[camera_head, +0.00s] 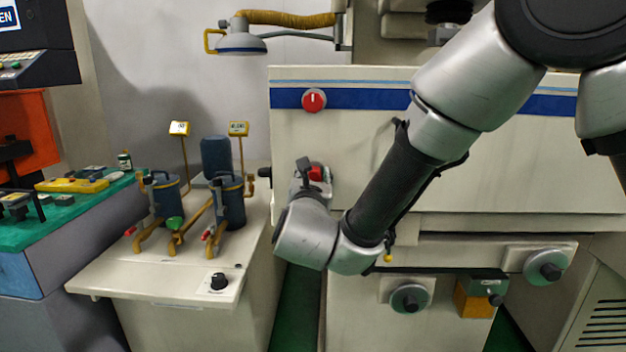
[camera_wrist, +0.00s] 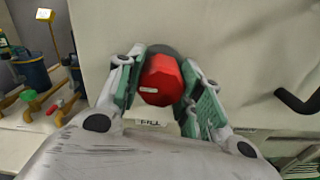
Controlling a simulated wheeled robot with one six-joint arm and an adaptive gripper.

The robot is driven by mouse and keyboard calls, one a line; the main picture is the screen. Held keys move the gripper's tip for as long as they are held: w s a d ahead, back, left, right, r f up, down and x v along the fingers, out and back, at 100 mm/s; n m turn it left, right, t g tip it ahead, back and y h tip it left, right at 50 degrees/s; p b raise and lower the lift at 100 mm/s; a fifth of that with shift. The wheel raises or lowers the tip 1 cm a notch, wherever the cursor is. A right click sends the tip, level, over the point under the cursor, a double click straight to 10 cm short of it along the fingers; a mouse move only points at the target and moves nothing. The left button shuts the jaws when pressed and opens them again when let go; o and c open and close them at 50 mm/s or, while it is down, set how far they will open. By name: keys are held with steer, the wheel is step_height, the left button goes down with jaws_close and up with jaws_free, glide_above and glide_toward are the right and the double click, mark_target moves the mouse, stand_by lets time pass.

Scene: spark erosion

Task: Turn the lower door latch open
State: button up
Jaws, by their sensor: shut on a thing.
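The lower red latch knob (camera_head: 316,173) is on the cream door front, directly below an upper red knob (camera_head: 313,100) with an upright white mark. In the wrist view the lower red knob (camera_wrist: 160,82) sits between the green-padded fingers of my gripper (camera_wrist: 163,92). My gripper is shut on it, a finger on each side. A short white mark on its face points left, nearly level. In the head view my gripper (camera_head: 309,175) and wrist cover part of the knob.
A black handle (camera_wrist: 298,101) sticks out to the right of the knob. A small label (camera_wrist: 150,123) lies below it, hard to read. Left stands a cream bench (camera_head: 180,270) with blue filters and yellow pipes. Round grey knobs (camera_head: 409,298) are on the lower panel.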

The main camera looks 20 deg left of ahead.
steer(key=shift+m, duration=0.3)
steer(key=m, duration=0.3)
steer(key=shift+m, duration=0.3)
steer(key=m, duration=0.4)
steer(key=shift+a+m, duration=0.1)
steer(key=shift+m, duration=0.2)
steer(key=m, duration=0.4)
steer(key=shift+r, duration=0.1)
steer(key=shift+m, duration=2.5)
steer(key=o, duration=1)
